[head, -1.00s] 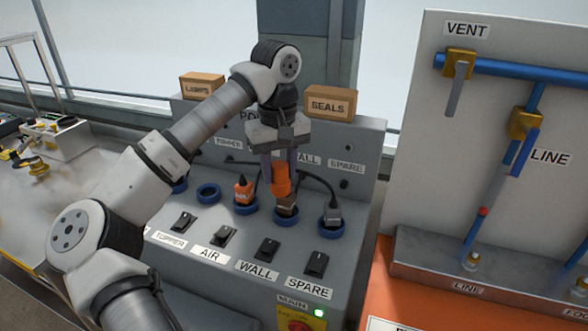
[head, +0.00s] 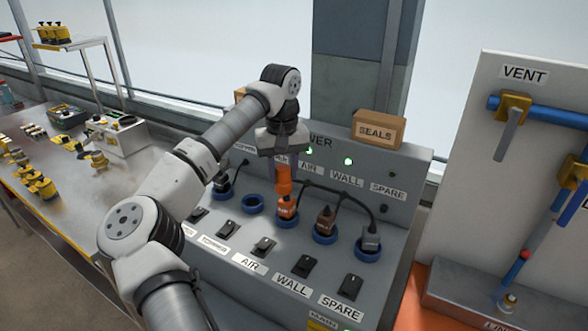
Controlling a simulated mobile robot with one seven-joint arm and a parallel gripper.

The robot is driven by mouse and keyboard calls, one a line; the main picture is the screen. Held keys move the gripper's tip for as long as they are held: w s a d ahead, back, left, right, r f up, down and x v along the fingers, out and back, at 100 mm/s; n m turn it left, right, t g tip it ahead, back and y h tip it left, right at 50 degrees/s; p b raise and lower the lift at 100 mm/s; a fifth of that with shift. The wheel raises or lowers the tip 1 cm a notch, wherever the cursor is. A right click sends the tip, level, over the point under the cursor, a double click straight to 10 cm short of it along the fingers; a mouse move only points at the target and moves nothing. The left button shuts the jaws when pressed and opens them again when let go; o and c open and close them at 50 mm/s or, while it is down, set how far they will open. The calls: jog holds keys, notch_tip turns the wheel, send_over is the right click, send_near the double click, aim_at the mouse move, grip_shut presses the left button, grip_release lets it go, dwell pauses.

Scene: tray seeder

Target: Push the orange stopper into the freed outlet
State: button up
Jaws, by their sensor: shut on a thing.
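My gripper (head: 281,164) points down at the sloped grey power panel (head: 305,247) and is shut on the orange stopper (head: 284,182). The stopper is upright, its lower end just above or in front of an orange plug (head: 287,208) in a blue-ringed outlet. I cannot tell whether they touch. One blue-ringed outlet (head: 252,204), just left of the orange plug, is empty. My wrist hides part of the panel's back face.
A brown plug (head: 325,218) and a grey plug (head: 370,238) with black cables sit in outlets to the right. A dark plug (head: 221,181) sits at left. Switches line the front. A SEALS box (head: 379,130) stands on top. A pipe board (head: 480,180) rises at right.

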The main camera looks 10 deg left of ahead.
jog(key=w+a+p, duration=0.5)
jog(key=w+a, duration=0.1)
jog(key=a, duration=0.5)
jog(key=shift+w+a+f, duration=0.2)
jog(key=shift+w+f, duration=0.05)
jog(key=shift+w, duration=0.05)
jog(key=shift+f, duration=0.15)
jog(key=shift+f+b, duration=1.25)
jog(key=shift+f, duration=4.15)
jog(key=shift+f+p, duration=0.3)
jog(key=shift+f, duration=0.35)
jog(key=o, duration=1.1)
jog(key=shift+r, duration=0.1)
